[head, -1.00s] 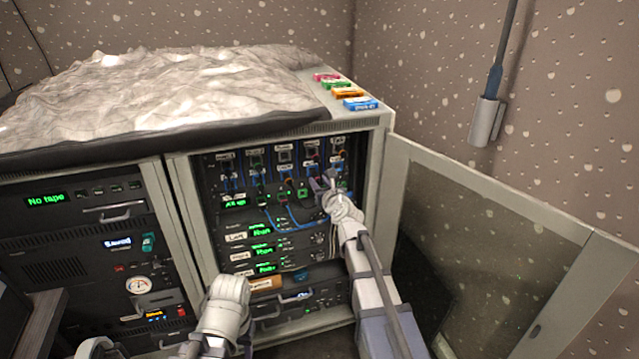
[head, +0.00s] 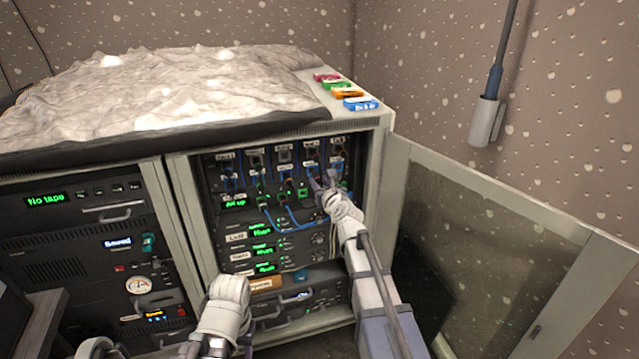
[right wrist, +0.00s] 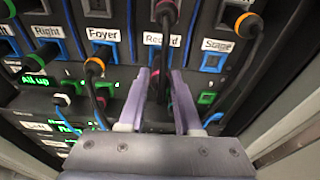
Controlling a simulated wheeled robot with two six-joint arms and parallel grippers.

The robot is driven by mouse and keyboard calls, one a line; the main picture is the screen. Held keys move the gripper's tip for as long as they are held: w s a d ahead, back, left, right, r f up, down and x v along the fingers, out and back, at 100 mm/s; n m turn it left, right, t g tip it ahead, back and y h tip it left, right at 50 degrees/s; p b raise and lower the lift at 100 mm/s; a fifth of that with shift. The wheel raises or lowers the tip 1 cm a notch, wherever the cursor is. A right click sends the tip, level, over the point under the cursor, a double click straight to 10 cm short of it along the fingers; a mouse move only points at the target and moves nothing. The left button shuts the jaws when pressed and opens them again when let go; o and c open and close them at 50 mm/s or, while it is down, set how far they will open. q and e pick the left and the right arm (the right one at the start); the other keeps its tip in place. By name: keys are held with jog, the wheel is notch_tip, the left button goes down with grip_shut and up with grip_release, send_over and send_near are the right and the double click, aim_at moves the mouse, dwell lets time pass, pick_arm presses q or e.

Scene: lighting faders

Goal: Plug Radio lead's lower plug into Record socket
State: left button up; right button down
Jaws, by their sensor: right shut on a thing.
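In the head view my right gripper (head: 324,182) is at the panel's right part. My left gripper is not in view.
Beside it, an orange-ringed plug (right wrist: 95,67) is under the Foyer label, and a blue-framed socket (right wrist: 214,62) is under the Stage label. Several leads hang close by. The open cabinet door (head: 500,235) stands to the right of my right arm.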

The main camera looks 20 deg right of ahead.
aim_at(319, 181)
jog(key=shift+w, duration=1.05)
dwell(0.6)
jog(key=c, duration=0.5)
grip_release()
